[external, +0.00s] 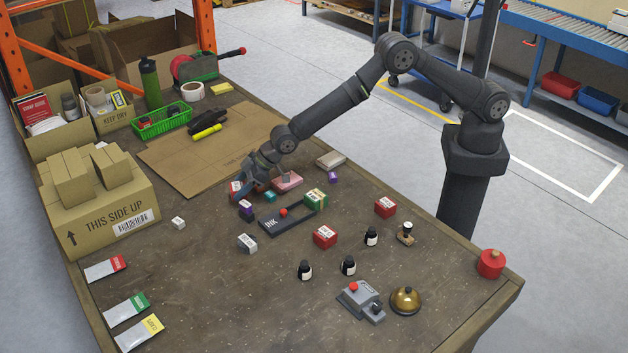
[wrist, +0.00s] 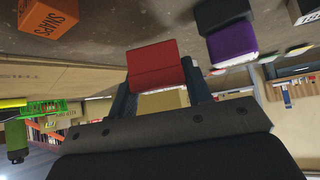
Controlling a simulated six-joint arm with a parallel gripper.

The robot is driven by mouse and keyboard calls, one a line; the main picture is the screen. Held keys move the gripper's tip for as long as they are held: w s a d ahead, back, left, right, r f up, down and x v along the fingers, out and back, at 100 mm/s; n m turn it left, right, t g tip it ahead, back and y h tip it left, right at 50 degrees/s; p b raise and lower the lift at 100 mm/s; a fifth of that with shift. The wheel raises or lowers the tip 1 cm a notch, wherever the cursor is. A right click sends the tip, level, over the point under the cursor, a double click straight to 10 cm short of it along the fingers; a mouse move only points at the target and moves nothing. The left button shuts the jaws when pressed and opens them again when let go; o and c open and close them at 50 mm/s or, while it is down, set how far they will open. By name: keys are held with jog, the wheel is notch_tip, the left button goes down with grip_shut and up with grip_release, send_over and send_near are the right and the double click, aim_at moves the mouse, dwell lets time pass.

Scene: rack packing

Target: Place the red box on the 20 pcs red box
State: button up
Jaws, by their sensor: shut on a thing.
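My gripper (external: 246,186) is low over the left-centre of the table. It is shut on a red box (external: 236,187). In the wrist view my gripper (wrist: 158,78) has a finger on each side of the red box (wrist: 153,64). Two other red boxes with white labels stand on the table: one near the centre (external: 325,237), one further right (external: 385,207). Their print is too small to read, so I cannot tell which is the 20 pcs one.
A dark ink tray (external: 276,225) lies right of my gripper, near a purple box (external: 246,208) and a green-and-tan box (external: 316,200). Ink bottles (external: 305,270), a stapled-looking grey device (external: 361,300) and a bell (external: 405,301) stand in front. Cartons (external: 130,215) stand left.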

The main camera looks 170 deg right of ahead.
jog(key=s+a+r, duration=0.1)
jog(key=s+r, duration=0.7)
jog(key=s, duration=0.4)
jog(key=w+a+n+t+y, duration=0.25)
jog(key=w+a+n, duration=0.25)
jog(key=w+a, duration=2.3)
jog(key=w+a+n+t+y, duration=0.1)
jog(key=w+a+n, duration=0.15)
jog(key=a, duration=0.85)
jog(key=w+a+n+t+y, duration=0.1)
jog(key=w+a, duration=0.3)
jog(key=a, duration=0.6)
jog(key=s+a+n+y, duration=0.2)
jog(key=s+a+n, duration=0.1)
jog(key=a, duration=1.3)
jog(key=s+d+r+m+g+h, duration=0.1)
jog(key=s+d+r+m+h, duration=0.15)
jog(key=s+d, duration=1.15)
jog(key=s+d+r+m+g+h, duration=0.15)
jog(key=s+d+m, duration=0.25)
jog(key=s+d, duration=1)
send_over(387, 202)
jog(key=shift+t+h, duration=0.35)
jog(key=shift+t, duration=0.05)
jog(key=shift+f, duration=5.5)
